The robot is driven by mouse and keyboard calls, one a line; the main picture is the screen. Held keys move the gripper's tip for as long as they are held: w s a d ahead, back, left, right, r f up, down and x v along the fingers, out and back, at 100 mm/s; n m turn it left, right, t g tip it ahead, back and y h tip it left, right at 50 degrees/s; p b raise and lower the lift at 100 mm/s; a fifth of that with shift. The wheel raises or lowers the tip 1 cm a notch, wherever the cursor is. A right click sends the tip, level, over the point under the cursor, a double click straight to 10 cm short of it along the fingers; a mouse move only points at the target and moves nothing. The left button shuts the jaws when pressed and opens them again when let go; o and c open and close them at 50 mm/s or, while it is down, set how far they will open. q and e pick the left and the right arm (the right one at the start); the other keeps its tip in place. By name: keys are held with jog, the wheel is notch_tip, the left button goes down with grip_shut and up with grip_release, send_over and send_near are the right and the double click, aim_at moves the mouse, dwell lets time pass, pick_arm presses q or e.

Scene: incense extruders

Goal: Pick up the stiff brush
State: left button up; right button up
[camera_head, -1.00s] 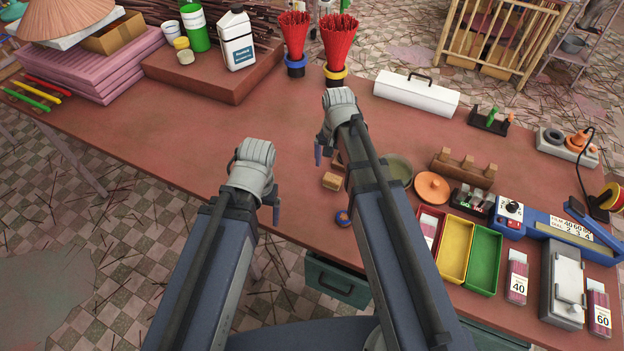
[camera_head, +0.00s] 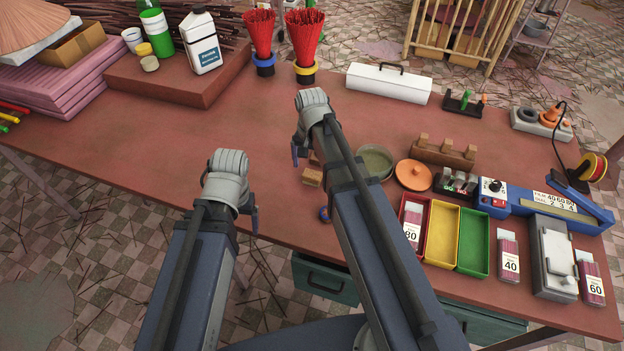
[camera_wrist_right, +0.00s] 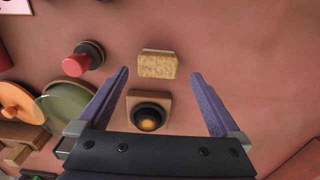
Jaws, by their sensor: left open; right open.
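A small block with a rough tan face, which looks like the stiff brush, lies on the table; it shows in the head view (camera_head: 312,177) and in the right wrist view (camera_wrist_right: 157,65). In the right wrist view my right gripper (camera_wrist_right: 160,76) is open and empty, its fingertips on either side of the block's near end in the picture. I cannot tell the height gap. In the head view the right gripper (camera_head: 297,153) is mostly hidden by its wrist. My left gripper (camera_head: 253,213) is open near the table's front edge, apart from the block.
A wooden block with a dark round piece (camera_wrist_right: 150,115) sits between the right fingers. A red-handled piece (camera_wrist_right: 80,60) and a green-grey dish (camera_wrist_right: 66,107) are beside them. Red, yellow and green trays (camera_head: 444,237) stand at right. The table's left middle (camera_head: 150,150) is clear.

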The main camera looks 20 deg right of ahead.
aim_at(312, 174)
notch_tip(312, 174, down, 5)
jog(key=b, duration=0.4)
jog(key=shift+s+d+r, duration=0.1)
jog(key=shift+r, duration=0.1)
jog(key=shift+r, duration=0.1)
jog(key=shift+c, duration=0.2)
jog(key=c, duration=1.5)
jog(key=shift+o, duration=0.2)
notch_tip(312, 174, up, 10)
jog(key=p, duration=1)
